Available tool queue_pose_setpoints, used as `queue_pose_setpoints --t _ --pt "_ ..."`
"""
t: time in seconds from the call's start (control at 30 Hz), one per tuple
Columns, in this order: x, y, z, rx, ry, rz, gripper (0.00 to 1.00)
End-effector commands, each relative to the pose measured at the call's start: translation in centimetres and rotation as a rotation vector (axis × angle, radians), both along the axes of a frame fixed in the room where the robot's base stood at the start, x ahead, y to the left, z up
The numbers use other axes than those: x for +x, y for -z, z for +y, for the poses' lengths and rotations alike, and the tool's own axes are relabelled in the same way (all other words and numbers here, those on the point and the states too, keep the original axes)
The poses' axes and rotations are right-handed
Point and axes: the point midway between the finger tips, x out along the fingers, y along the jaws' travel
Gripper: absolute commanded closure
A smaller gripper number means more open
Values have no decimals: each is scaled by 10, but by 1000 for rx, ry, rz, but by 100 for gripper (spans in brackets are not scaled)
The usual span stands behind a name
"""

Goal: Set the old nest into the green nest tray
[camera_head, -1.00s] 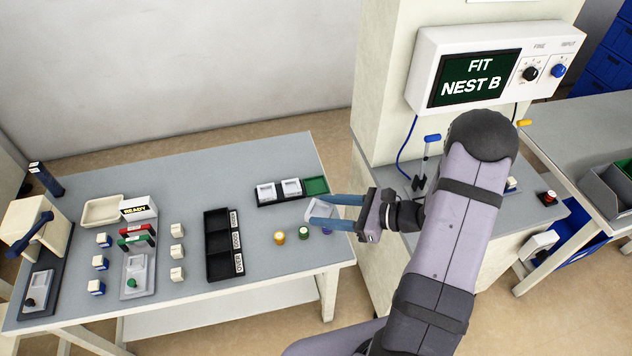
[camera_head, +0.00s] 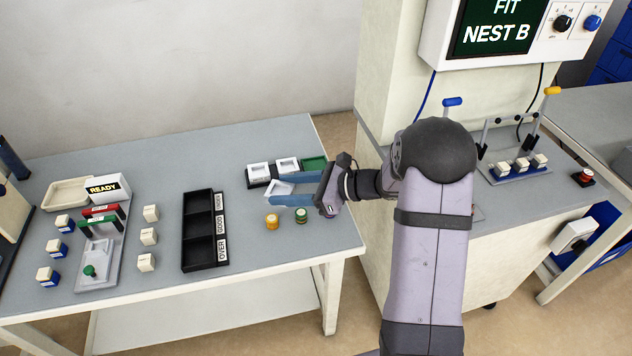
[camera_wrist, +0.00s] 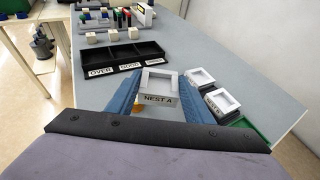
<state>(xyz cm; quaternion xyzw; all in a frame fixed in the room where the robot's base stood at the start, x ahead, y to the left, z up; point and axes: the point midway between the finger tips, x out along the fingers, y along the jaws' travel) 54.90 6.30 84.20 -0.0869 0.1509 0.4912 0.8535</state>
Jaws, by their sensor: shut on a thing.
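The old nest, a white square frame labelled NEST A (camera_wrist: 160,84), is held between the blue fingers of my gripper (camera_head: 282,189). In the head view the nest (camera_head: 279,187) is tilted and partly covered by the fingers. The nest tray (camera_head: 262,183) lies just beyond my gripper at the back of the table. It holds two white nests (camera_head: 259,171) (camera_head: 288,165), and its green end section (camera_head: 314,163) at the right is empty. In the wrist view the green section (camera_wrist: 246,125) shows to the right of my gripper, partly hidden.
A black three-compartment bin (camera_head: 198,232) stands left of my gripper. Several white blocks (camera_head: 148,237) and a READY stand (camera_head: 107,188) are farther left. A wall panel (camera_head: 510,30) reads FIT NEST B.

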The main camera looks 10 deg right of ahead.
Motion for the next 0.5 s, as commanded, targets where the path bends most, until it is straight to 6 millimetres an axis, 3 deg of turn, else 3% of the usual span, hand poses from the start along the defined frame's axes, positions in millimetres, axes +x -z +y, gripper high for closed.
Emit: queue_pose_setpoints --t 0.03,0.23,0.37,0.5 --pt "9 13 2 -1 15 -7 83" --pt "47 16 4 0 117 -9 83" --pt "76 8 2 0 223 -12 83" --pt "111 -14 -9 2 393 -17 83"
